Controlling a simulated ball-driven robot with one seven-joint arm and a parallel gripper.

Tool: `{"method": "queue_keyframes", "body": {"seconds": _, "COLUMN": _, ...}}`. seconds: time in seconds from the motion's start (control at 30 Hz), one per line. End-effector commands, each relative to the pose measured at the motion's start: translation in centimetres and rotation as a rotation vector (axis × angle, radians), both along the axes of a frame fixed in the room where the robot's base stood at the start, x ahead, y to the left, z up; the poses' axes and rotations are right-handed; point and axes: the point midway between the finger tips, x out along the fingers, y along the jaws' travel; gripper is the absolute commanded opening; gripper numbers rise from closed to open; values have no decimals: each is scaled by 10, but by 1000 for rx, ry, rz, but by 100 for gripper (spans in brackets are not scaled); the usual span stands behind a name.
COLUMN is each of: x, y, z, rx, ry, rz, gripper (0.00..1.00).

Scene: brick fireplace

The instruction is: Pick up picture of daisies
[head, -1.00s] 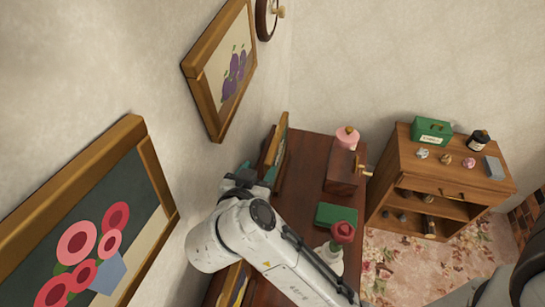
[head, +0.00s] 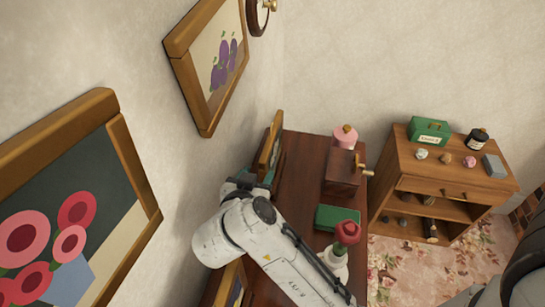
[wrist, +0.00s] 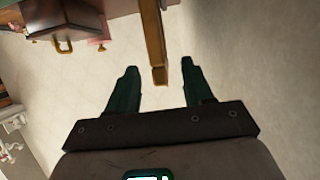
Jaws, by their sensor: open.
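A small wooden-framed picture (head: 271,140) stands nearly edge-on near the wall at the back of the dark wooden dresser; I cannot tell whether it shows daisies. In the wrist view the edge of a wooden frame (wrist: 153,35) reaches down between the fingertips of my gripper (wrist: 158,67). My gripper is open, with one green finger on each side of that edge and visible gaps. In the head view my arm mostly hides the gripper. A second framed picture (head: 230,284) at the near end of the dresser is mostly hidden by my arm.
Wall pictures of red-pink flowers (head: 78,200) and purple fruit (head: 214,62) hang at left. The dresser (head: 300,188) bears a brown box with a handle (head: 343,172), a pink jar (head: 345,136), a green box (head: 337,217) and a white-and-red bottle (head: 341,252). A wooden shelf unit (head: 450,187) stands right.

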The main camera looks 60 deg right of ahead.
Motion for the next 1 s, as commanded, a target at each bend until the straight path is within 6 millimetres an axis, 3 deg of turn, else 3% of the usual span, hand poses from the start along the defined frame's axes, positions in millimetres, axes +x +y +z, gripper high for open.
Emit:
{"method": "queue_keyframes", "body": {"seconds": 0.27, "x": 5, "y": -19, "z": -10, "rx": 0, "ry": 1, "rz": -2, "gripper": 51}}
{"method": "queue_keyframes", "body": {"seconds": 0.53, "x": 15, "y": -51, "z": -26, "rx": 0, "ry": 0, "rz": -2, "gripper": 51}}
{"method": "queue_keyframes", "body": {"seconds": 0.87, "x": 17, "y": -57, "z": -29, "rx": 0, "ry": 0, "rz": 1, "gripper": 51}}
{"method": "queue_keyframes", "body": {"seconds": 1.0, "x": 17, "y": -56, "z": -29, "rx": 0, "ry": 0, "rz": 1, "gripper": 39}}
